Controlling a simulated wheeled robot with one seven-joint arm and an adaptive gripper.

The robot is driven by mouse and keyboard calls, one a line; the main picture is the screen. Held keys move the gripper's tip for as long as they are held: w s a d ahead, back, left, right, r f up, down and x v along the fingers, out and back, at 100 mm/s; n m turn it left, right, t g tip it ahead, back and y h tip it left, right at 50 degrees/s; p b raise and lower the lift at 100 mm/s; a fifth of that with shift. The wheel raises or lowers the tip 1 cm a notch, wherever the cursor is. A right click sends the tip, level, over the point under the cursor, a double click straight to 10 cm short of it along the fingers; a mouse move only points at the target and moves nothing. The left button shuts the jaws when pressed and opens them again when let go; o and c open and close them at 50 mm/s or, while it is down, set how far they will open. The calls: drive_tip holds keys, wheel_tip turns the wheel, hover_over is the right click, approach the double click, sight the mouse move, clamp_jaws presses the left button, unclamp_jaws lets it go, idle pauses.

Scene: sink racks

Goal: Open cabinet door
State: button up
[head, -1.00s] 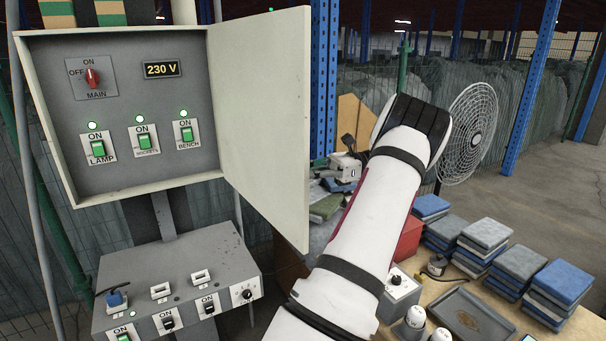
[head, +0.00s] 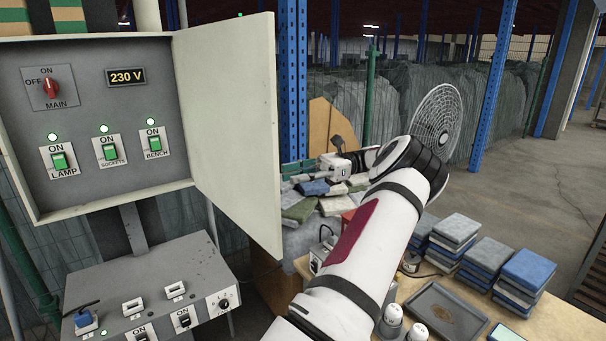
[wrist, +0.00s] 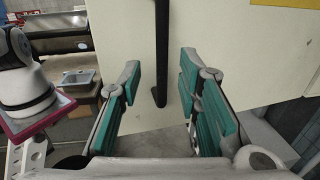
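The grey cabinet (head: 100,210) hangs at the left in the head view. Its pale door (head: 230,120) stands wide open, swung out to the right, with the panel inside fully exposed. In the wrist view the door's outer face (wrist: 125,30) fills the middle, with a black vertical bar handle (wrist: 160,50) on it. My gripper (wrist: 162,108) is open, one teal-padded finger on each side of the handle's lower end in the picture. I cannot tell whether the handle lies between the fingers in depth. The head view does not clearly show my gripper; my arm bends beyond the door.
A grey switch box (head: 150,285) stands below the cabinet. The table at right holds a dark tray (head: 435,310), stacks of folded cloth (head: 530,275) and small items. A fan (head: 436,120) and a blue post (head: 292,80) stand behind. Floor at far right is clear.

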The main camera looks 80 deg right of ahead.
drive_tip(key=shift+v, duration=0.95)
